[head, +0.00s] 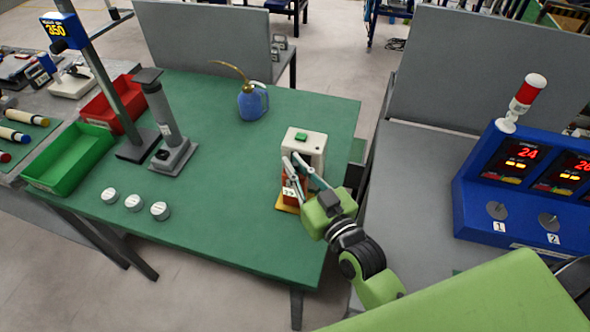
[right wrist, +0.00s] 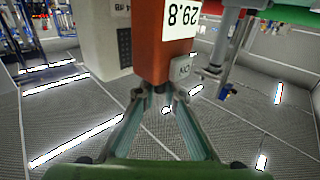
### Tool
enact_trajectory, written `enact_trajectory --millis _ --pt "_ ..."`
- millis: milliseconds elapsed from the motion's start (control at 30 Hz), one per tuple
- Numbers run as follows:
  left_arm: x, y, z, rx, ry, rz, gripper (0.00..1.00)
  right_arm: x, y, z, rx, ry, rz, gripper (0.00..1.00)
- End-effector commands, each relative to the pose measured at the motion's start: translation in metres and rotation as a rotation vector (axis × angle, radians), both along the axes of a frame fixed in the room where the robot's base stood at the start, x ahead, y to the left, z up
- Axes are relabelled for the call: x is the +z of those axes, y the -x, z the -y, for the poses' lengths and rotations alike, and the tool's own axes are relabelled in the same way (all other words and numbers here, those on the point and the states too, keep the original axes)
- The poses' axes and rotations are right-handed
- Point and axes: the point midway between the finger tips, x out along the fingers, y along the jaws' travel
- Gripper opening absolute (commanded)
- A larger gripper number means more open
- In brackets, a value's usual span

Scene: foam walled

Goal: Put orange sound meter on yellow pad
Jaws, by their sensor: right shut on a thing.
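The orange sound meter (head: 292,187) has a white display and stands near the right edge of the green table, in front of a white box. My right gripper (head: 307,173) is shut on the meter. The right wrist view shows the orange body (right wrist: 155,55) between the fingertips (right wrist: 162,95), with the display reading 29.8 upside down. A corner of the yellow pad (head: 284,208) shows below the meter; the rest is hidden by the meter and gripper. I cannot tell whether the meter touches the pad. My left gripper is not in view.
The white box (head: 304,146) with a green button stands close behind the meter. A blue oil can (head: 252,103), a grey column device (head: 166,125), three white knobs (head: 133,202) and green (head: 69,160) and red bins are farther left. The table's middle is clear.

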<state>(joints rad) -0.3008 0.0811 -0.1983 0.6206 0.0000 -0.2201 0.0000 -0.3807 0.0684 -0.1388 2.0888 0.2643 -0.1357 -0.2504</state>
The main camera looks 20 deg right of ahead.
Motion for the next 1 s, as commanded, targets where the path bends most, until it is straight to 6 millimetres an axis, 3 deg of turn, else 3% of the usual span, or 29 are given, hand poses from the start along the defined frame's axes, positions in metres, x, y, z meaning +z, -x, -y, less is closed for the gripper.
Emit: enact_trajectory --millis 267,300,333,367,767,1000 --pt "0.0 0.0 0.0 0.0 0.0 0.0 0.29 -0.002 0.0 0.0 0.0 0.0 0.001 0.0" --pt "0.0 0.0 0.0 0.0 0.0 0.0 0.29 -0.002 0.0 0.0 0.0 0.0 0.0 0.17" --pt "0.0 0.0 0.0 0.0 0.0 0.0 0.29 -0.002 0.0 0.0 0.0 0.0 0.0 0.25" --pt "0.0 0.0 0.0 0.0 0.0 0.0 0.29 -0.002 0.0 0.0 0.0 0.0 0.0 0.26" --pt "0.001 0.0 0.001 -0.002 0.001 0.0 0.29 0.002 0.001 0.0 0.0 0.0 0.0 0.26" --pt "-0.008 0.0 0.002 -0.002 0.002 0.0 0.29 -0.002 0.034 0.006 0.0 0.002 -0.002 0.26"
